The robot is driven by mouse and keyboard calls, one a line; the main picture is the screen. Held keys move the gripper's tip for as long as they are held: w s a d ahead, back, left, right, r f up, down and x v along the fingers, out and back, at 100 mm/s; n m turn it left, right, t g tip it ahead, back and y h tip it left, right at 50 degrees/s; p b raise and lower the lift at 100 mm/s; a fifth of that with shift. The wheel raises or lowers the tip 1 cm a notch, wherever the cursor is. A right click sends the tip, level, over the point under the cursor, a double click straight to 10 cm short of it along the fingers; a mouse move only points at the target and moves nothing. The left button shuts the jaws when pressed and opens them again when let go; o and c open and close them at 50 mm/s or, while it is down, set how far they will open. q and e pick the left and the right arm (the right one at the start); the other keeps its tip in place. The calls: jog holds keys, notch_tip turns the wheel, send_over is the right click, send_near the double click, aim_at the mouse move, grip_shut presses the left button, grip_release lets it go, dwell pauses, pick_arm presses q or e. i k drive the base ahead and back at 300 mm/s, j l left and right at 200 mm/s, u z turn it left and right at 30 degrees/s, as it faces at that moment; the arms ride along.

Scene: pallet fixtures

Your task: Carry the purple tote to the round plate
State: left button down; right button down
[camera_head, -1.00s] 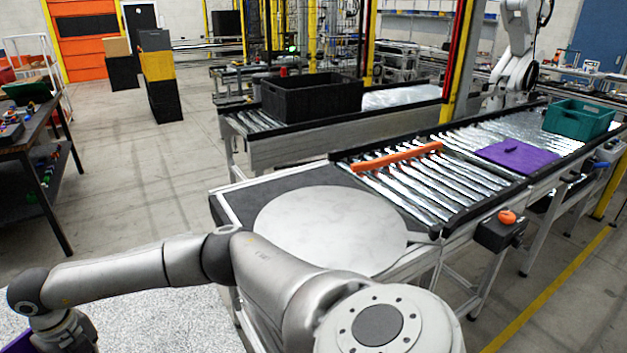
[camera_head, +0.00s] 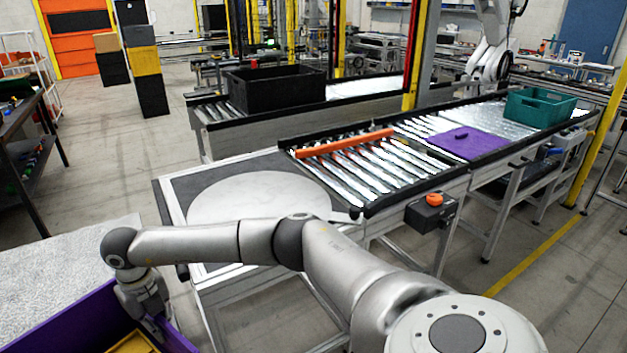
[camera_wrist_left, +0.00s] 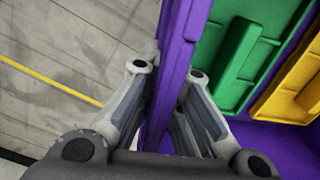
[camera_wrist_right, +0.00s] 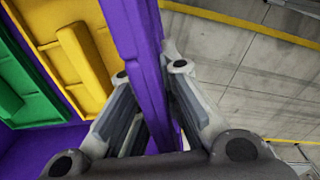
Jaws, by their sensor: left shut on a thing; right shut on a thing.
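The purple tote (camera_head: 72,318) shows at the lower left of the head view, partly cut off by the picture's edge. My right gripper (camera_head: 150,318) is at its right wall. In the right wrist view my right gripper (camera_wrist_right: 152,85) is shut on the purple wall (camera_wrist_right: 135,35). In the left wrist view my left gripper (camera_wrist_left: 170,85) is shut on another purple wall (camera_wrist_left: 183,40). Yellow (camera_wrist_left: 290,90) and green (camera_wrist_left: 240,60) pieces lie inside the tote. The round plate (camera_head: 255,197) is pale and flat on the dark end of the conveyor, partly hidden by my right arm.
An orange bar (camera_head: 345,143) lies across the rollers beyond the plate. A purple sheet (camera_head: 468,143) and a teal crate (camera_head: 540,107) sit farther along. A black crate (camera_head: 275,92) stands on the rear conveyor. A dark shelf table (camera_head: 30,140) is at the left.

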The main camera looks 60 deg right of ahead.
aim_at(260, 205)
jog(key=k+z, duration=0.2)
jog(key=z, duration=0.25)
jog(key=k+l+z, duration=0.1)
jog(key=z, duration=0.35)
jog(key=k, duration=0.05)
